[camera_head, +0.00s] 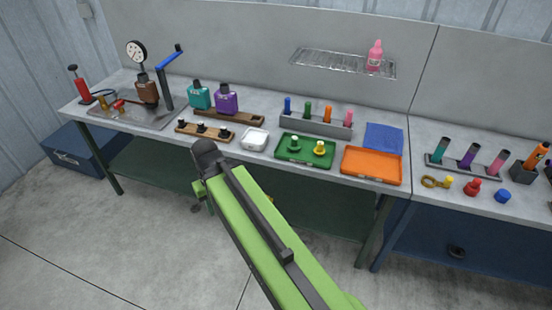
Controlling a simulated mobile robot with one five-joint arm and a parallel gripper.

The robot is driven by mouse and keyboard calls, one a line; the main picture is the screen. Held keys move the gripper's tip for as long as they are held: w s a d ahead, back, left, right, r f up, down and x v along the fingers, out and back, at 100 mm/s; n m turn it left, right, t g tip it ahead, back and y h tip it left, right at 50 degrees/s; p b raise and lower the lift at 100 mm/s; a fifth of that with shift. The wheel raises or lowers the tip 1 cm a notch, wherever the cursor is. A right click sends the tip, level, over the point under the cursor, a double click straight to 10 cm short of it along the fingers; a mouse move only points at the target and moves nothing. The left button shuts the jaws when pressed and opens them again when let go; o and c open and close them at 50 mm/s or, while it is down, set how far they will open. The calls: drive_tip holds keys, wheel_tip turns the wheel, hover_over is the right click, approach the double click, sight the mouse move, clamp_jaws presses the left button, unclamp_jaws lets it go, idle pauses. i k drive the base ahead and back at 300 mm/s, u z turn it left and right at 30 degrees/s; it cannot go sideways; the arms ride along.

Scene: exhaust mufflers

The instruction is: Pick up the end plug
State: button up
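Several small plug-like parts lie on the bench, and I cannot tell for sure which one is the end plug. Near the right end are a yellow plug (447,182), a red plug (472,187) and a blue plug (502,196). Two pale and yellow knobbed pieces (320,147) stand in a green tray (304,160). Black-topped plugs (201,128) stand on a wooden strip (183,128). My green arm rises from the bottom, its dark joint in front of the bench's front edge. My gripper's fingers do not show.
An orange tray (371,178), a white dish (254,139) and a blue cloth (384,137) lie on the bench (236,155). Upright tubes stand in a right rack (462,171). The floor in front is clear.

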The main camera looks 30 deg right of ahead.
sight(294, 146)
drive_tip(key=z, duration=5.9)
drive_tip(key=k, duration=1.3)
drive_tip(key=z, duration=5.95)
